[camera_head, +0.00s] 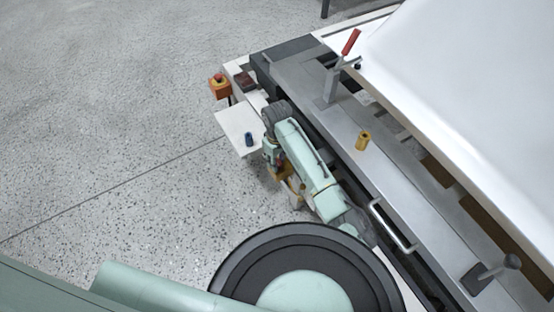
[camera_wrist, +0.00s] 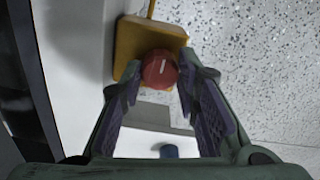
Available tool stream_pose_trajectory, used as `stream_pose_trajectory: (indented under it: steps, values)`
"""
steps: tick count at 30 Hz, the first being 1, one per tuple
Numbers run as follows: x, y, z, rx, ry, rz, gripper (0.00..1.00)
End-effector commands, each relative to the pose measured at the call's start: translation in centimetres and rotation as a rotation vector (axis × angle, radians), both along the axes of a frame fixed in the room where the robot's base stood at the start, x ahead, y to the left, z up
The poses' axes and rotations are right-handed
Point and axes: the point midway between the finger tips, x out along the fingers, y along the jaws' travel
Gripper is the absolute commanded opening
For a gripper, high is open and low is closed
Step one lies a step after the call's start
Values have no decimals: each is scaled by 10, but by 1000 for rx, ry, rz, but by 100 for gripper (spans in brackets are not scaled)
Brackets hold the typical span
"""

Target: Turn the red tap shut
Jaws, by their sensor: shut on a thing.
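The red tap (camera_wrist: 158,73) is a round red knob with a short pale line on its face, seen in the wrist view in front of a yellow-orange block (camera_wrist: 128,44). My gripper (camera_wrist: 163,76) is shut on the red tap, with one finger on each side of it. In the head view my gripper (camera_head: 272,158) is low beside the machine's left edge, and my arm hides most of the tap. Part of the yellow-orange block (camera_head: 292,186) shows below the gripper there.
A blue cylinder (camera_head: 248,139) stands on a white plate (camera_head: 232,122) near my gripper. An orange box with a red button (camera_head: 218,82) is beyond it. On the machine are a red-handled lever (camera_head: 351,42), a yellow cylinder (camera_head: 363,140) and a bar handle (camera_head: 392,226). Speckled floor lies open left.

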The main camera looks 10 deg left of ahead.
Motion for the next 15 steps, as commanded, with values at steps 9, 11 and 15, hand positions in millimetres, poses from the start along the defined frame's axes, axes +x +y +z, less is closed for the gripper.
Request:
stream_pose_trajectory:
  steps: [9,11,15]
  values:
    - [0,0,0,1,1,3,1]
    - [0,0,0,1,1,9,1]
    - [-1,0,1,1,2,43,1]
